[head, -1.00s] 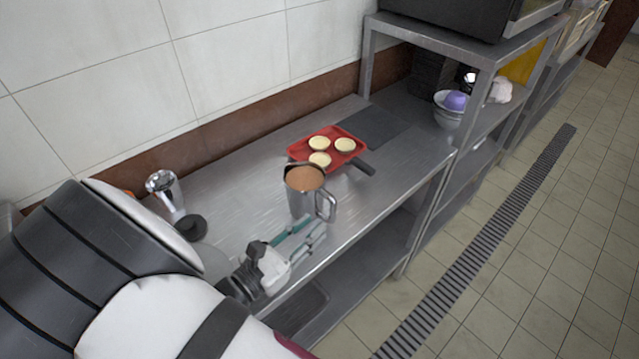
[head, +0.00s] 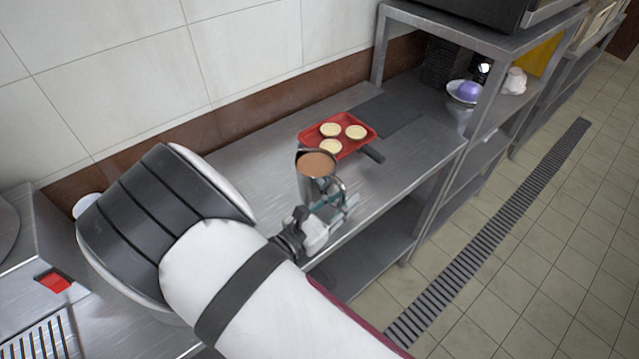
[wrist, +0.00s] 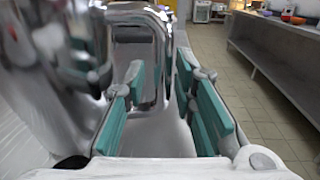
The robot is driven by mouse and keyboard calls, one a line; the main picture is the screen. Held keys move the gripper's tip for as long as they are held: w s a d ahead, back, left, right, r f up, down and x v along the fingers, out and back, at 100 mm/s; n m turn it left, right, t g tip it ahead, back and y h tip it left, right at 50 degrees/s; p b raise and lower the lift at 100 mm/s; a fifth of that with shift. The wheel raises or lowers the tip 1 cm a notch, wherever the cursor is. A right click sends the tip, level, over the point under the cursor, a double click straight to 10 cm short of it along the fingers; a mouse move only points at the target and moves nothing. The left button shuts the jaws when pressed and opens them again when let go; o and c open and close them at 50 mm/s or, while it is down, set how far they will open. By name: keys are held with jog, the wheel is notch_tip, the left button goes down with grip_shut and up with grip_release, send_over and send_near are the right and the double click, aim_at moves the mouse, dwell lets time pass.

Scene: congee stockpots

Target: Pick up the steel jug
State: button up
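The steel jug (head: 308,182) stands upright on the steel counter, filled with a brown liquid (head: 317,164). Its handle (head: 341,190) faces right, toward the counter's front edge. My gripper (head: 339,208) is open at the jug's handle side, low and close to it. In the wrist view the teal finger pads (wrist: 165,110) are apart, with the jug's handle (wrist: 160,60) ahead and partly between them. The shiny jug body (wrist: 75,50) fills the left. Whether a pad touches the handle I cannot tell.
A dark mat (head: 388,115) lies beyond. A shelf post (head: 465,125) stands farther right. Open floor (head: 480,270) lies in front of the counter.

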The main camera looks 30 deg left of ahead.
jog(key=shift+c, duration=0.4)
grip_shut()
jog(key=shift+r, duration=0.15)
